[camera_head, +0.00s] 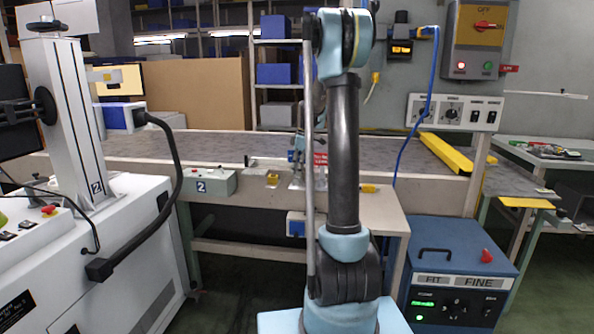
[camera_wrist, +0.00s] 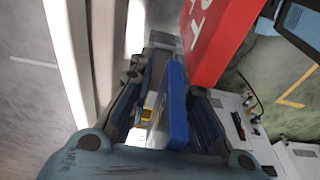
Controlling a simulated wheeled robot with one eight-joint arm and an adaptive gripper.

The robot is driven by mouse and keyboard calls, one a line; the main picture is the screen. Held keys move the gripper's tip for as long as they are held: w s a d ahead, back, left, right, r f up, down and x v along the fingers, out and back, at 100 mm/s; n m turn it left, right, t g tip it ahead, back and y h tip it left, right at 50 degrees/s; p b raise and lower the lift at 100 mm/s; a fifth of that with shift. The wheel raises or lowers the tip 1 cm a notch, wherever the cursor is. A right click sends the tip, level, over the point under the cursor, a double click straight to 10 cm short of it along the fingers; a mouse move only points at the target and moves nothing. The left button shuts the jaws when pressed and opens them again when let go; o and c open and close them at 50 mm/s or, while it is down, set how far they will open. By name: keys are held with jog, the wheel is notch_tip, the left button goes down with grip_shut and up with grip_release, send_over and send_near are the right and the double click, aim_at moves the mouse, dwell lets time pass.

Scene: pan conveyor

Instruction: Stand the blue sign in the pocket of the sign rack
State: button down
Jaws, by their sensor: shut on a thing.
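In the wrist view my gripper (camera_wrist: 176,88) is shut on the blue sign (camera_wrist: 178,112), a thin blue plate seen nearly edge-on between the fingers. A red sign (camera_wrist: 222,36) with white letters stands just beyond and to the right of the fingertips. A small grey part (camera_wrist: 165,40), perhaps of the sign rack, shows just past the fingertips. I cannot make out the pocket or whether the blue sign touches it. In the head view the red sign (camera_head: 320,158) shows beside my arm at the conveyor's near edge. My arm hides most of the gripper and the blue sign there.
The grey conveyor (camera_head: 220,145) runs across behind my arm. A grey box marked 2 (camera_head: 210,183) hangs on its front. A white machine (camera_head: 95,240) stands at left, and a blue cabinet (camera_head: 458,270) at lower right. A yellow bar (camera_head: 445,152) lies at the conveyor's right end.

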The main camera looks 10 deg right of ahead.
jog(key=shift+f, duration=0.3)
jog(key=c, duration=1.4)
grip_release()
jog(key=r, duration=0.4)
jog(key=d+r, duration=0.1)
jog(key=r, duration=0.2)
jog(key=d+r, duration=0.1)
jog(key=r, duration=0.3)
jog(key=shift+s+r, duration=0.2)
jog(key=shift+r, duration=0.15)
jog(key=shift+s, duration=0.1)
